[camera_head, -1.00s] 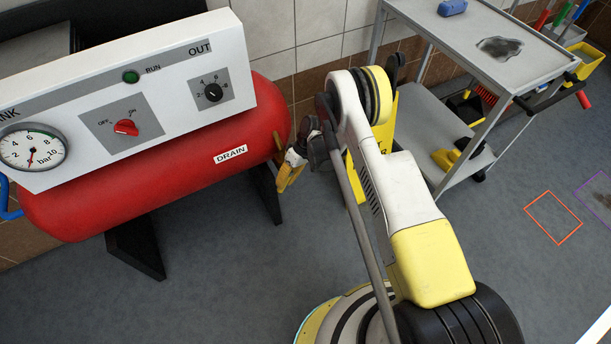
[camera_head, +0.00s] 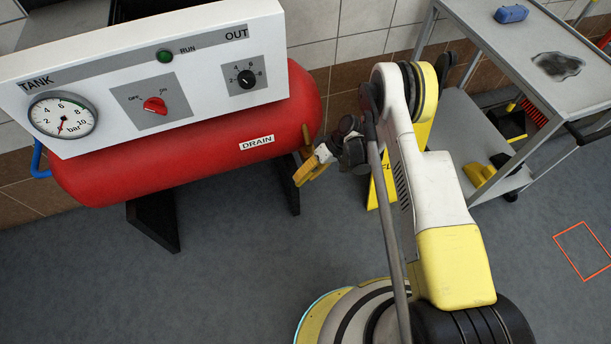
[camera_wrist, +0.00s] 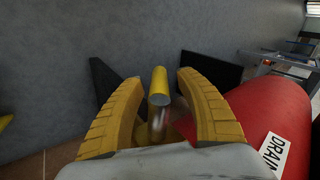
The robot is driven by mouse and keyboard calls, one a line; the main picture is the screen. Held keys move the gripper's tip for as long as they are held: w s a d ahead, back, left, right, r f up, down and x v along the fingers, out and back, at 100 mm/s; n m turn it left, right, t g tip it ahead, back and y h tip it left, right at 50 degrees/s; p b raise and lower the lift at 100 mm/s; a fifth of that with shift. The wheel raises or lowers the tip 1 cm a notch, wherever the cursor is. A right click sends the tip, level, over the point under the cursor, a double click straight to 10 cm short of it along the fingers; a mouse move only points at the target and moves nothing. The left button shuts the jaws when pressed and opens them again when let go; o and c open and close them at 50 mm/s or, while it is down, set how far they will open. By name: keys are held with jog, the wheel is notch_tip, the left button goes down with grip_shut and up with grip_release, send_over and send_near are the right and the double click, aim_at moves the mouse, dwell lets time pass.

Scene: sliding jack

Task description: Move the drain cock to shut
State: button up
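The red tank (camera_head: 180,155) carries a white DRAIN label (camera_head: 257,143); part of the label also shows in the wrist view (camera_wrist: 272,155). The drain cock (camera_head: 306,136) is at the tank's right end, small and partly hidden in the head view. In the wrist view its yellow handle (camera_wrist: 160,82) stands on a metal stem between my fingers. My gripper (camera_head: 306,173) is just below and in front of the cock. In the wrist view my gripper (camera_wrist: 158,80) is open, one yellow finger on each side of the handle, with gaps visible on both sides.
A white panel (camera_head: 215,50) with a gauge (camera_head: 62,117) and knobs sits above the tank. Black legs (camera_head: 152,222) support the tank. A grey trolley (camera_head: 530,45) and a yellow floor sign (camera_head: 380,185) stand to the right. The floor in front is clear.

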jog(key=v, duration=1.2)
